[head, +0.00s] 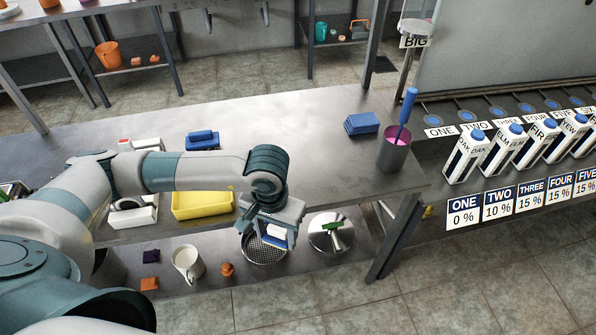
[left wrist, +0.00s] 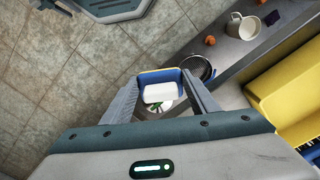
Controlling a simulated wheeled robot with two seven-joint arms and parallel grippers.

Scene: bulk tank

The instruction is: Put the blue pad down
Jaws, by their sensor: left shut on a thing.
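My left gripper (head: 276,236) is shut on the blue pad (head: 274,241), which has a white face and a blue rim. It hangs in front of the table's front edge, above the lower shelf. In the left wrist view the pad (left wrist: 160,92) sits between the two fingers, its white face toward the camera. Part of the pad is hidden by the fingers in the head view. My right gripper is in neither view.
The steel table (head: 310,130) has clear room in its middle. A yellow tray (head: 200,206) sits near the front edge. A mug (head: 187,262) and a strainer (head: 264,252) are on the shelf below.

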